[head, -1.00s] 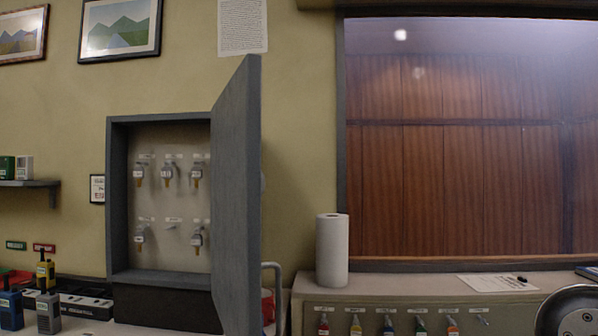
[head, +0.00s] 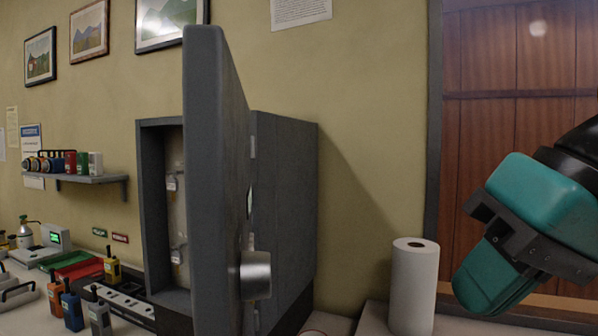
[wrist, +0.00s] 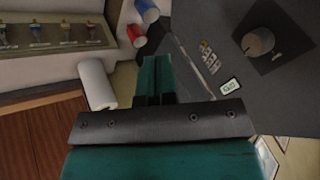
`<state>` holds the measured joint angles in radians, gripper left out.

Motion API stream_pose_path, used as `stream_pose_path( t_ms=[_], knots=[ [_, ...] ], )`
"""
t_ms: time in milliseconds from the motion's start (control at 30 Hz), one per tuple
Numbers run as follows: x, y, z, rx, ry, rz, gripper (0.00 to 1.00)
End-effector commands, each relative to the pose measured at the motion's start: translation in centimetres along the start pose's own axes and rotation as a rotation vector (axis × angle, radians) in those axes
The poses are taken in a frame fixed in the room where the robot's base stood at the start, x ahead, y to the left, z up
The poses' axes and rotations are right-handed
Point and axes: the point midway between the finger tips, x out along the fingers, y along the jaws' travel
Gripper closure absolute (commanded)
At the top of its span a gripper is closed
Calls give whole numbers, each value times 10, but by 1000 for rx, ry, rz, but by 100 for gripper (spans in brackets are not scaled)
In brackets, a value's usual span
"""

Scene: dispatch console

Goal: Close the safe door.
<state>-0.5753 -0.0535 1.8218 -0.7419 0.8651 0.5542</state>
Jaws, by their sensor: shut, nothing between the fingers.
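The grey safe door (head: 214,190) stands wide open in the head view, swung out toward me and seen nearly edge-on. A round metal knob (head: 256,275) sticks out of its outer face. The safe body (head: 288,200) is behind it, and the door hides most of the inside. My teal and black gripper (head: 480,290) is shut and empty at the right, apart from the door. In the wrist view its fingers (wrist: 153,75) point up the picture. The door's grey outer face (wrist: 240,75) with a knob (wrist: 258,41) fills the right side there.
A paper towel roll (head: 413,285) stands on the counter between door and gripper. Red and blue cylindrical things (wrist: 137,35) lie ahead of the fingers in the wrist view. Several radios (head: 72,305) stand left of the safe. A shelf (head: 95,179) is on the wall.

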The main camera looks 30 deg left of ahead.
Motion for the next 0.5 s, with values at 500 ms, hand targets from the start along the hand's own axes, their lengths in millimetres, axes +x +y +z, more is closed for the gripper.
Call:
stream_pose_path(
  t_ms=[500],
  knots=[
    [-14,-84,-58,-42,31,-66,100]
  ],
)
